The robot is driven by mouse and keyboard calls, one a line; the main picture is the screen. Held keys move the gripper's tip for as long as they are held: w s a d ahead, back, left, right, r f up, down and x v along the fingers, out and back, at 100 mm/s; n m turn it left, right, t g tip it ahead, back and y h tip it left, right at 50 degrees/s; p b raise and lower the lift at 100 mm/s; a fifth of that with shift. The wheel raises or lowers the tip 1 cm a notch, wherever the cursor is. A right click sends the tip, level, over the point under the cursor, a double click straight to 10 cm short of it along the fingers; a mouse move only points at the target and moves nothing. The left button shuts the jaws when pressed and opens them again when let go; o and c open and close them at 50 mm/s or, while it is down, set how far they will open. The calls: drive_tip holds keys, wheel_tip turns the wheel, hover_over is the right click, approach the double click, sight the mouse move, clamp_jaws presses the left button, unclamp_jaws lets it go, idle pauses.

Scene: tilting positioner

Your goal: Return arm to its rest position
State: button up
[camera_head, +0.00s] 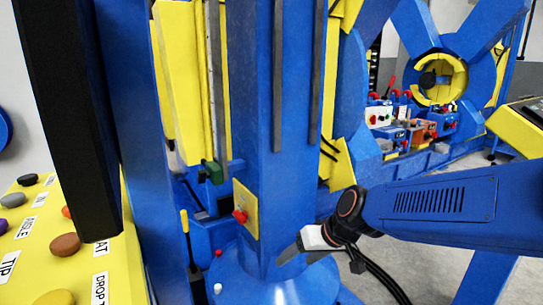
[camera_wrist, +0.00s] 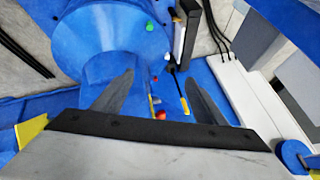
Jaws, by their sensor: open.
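My arm (camera_head: 440,208) reaches in from the right edge in the head view, blue with a dark wrist joint (camera_head: 350,205). My gripper (camera_head: 290,256) points left and down in front of the lower part of the blue column (camera_head: 265,120). I cannot tell from the head view whether it touches the column. In the wrist view, the two dark fingers of my gripper (camera_wrist: 159,76) stand wide apart with nothing held between them. Beyond them is the blue round base (camera_wrist: 110,35).
A yellow plate with a red knob (camera_head: 243,212) sits on the column, close left of my gripper. A yellow panel with labelled buttons (camera_head: 65,245) fills the lower left. Black cables (camera_head: 385,280) hang below my wrist. Coloured boxes (camera_head: 400,125) stand behind.

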drive_tip(key=s+d+r+m+h, duration=0.2)
drive_tip(key=s+d+h, duration=0.3)
drive_tip(key=s+d, duration=1.4)
drive_tip(key=d+m, duration=0.1)
drive_tip(key=d, duration=0.1)
drive_tip(key=shift+d, duration=0.3)
idle(0.4)
